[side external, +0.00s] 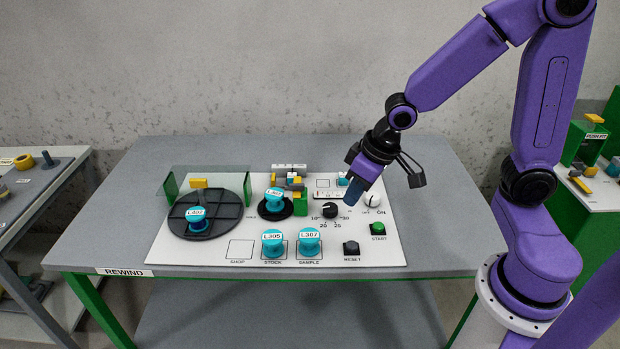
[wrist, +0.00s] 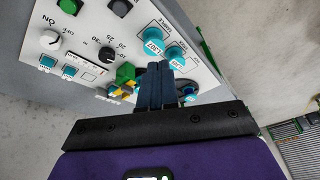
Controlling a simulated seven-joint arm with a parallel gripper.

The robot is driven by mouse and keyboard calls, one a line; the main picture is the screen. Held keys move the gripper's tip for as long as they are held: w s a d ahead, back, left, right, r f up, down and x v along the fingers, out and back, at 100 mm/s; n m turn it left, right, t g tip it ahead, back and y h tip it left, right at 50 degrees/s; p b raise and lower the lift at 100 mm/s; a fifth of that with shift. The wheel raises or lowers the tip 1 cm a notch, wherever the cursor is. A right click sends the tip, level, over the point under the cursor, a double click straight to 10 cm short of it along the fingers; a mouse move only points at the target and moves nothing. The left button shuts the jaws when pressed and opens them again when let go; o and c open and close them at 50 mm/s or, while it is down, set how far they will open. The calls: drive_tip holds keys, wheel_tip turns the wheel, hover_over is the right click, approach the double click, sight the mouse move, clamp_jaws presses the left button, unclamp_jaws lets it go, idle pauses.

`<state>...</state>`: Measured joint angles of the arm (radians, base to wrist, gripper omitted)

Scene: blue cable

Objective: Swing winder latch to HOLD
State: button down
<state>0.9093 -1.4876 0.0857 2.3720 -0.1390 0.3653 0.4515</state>
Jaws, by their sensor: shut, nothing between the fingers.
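My gripper (side external: 354,194) is shut and empty, pointing down over the right part of the white panel (side external: 190,257). Its blue fingers also show together in the wrist view (wrist: 155,85). No part is readable as the latch, and no HOLD mark is legible. A large dark disc (side external: 236,212) at the left has a yellow handle (side external: 199,183) and a teal spool labelled L402 or similar (side external: 196,220). A green, grey and yellow mechanism (side external: 296,186) stands by a smaller spool (side external: 274,199). In the wrist view the mechanism (wrist: 126,74) is partly hidden near the fingers.
Spools L305 (side external: 272,244) and L307 (side external: 309,242) stand at the front. A black dial (side external: 330,210), white knob (side external: 371,200), green START button (side external: 378,228) and black RESET button (side external: 351,247) are below or beside my gripper. A clear guard (side external: 225,180) stands behind the disc. Bare grey table (side external: 430,220) lies right.

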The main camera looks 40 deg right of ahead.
sight(297, 193)
drive_tip(key=w+d+f+m+t, duration=0.2)
drive_tip(key=w+d+f+m, duration=0.1)
drive_tip(key=w+d+m, duration=0.2)
drive_tip(key=w+d+f+m+t, duration=0.2)
drive_tip(key=w+d+f+m, duration=0.2)
drive_tip(key=w+d, duration=0.6)
drive_tip(key=shift+w+m+h, duration=0.2)
drive_tip(key=shift+m+h, duration=0.2)
drive_tip(key=shift+m, duration=0.4)
drive_tip(key=shift+d, duration=0.1)
drive_tip(key=x, duration=1)
drive_tip(key=shift+f, duration=0.1)
drive_tip(key=shift+w+a, duration=0.9)
drive_tip(key=shift+a, duration=0.05)
drive_tip(key=shift+w+a, duration=0.5)
